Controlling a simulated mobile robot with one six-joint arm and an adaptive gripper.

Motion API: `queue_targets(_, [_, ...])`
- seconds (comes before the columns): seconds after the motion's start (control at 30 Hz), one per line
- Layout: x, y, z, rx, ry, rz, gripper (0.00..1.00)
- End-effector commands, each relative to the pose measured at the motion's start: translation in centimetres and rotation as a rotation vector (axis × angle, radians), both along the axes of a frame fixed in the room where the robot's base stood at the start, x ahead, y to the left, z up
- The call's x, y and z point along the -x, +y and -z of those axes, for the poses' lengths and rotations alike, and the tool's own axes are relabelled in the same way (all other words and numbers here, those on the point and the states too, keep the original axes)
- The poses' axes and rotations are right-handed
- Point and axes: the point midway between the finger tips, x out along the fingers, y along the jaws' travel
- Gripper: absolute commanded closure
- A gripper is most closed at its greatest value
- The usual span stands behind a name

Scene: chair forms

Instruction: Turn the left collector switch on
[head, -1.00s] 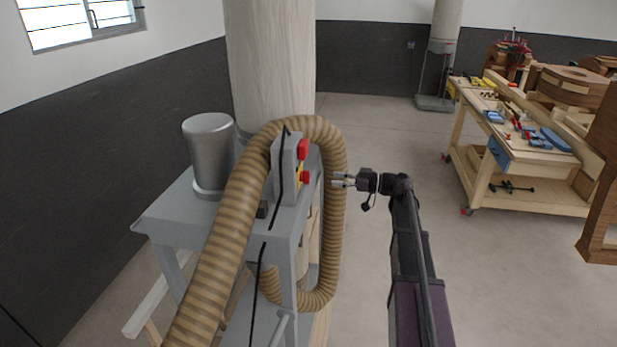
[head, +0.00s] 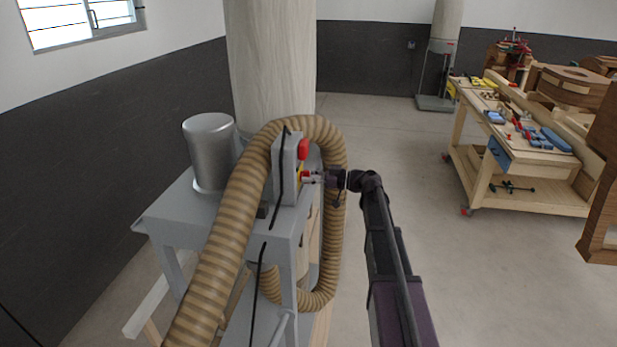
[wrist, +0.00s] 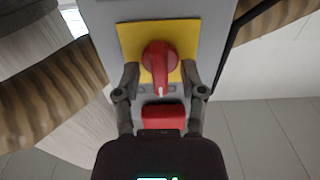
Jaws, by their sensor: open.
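The collector switch is a red rotary knob (wrist: 160,62) on a yellow plate (wrist: 188,30), on a grey switch box (head: 287,180) beside the dust collector. A white mark on the knob points down toward me in the wrist view. My gripper (head: 309,177) is at the face of the box in the head view. In the wrist view its two fingers (wrist: 160,82) are open, one on each side of the knob. I cannot tell whether they touch it. In the head view my gripper mostly hides the knob.
A second red part (wrist: 162,115) lies between my fingers, below the yellow plate in the wrist view. A thick ribbed hose (head: 232,230) loops around the box. A grey motor cylinder (head: 210,150) stands at left. A workbench (head: 525,150) is far right; the floor between is clear.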

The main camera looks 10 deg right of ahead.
Motion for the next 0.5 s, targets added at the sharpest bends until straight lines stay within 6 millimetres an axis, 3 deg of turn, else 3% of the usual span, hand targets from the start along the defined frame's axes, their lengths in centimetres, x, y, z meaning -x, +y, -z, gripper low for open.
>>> queue_targets(0.1, [0.00, -0.03, 0.00, 0.000, 0.000, 0.000, 0.47])
queue_targets(0.3, [0.00, -0.04, 0.00, 0.000, 0.000, 0.000, 1.00])
queue_targets(0.5, [-0.02, -0.04, 0.00, 0.000, 0.000, 0.000, 1.00])
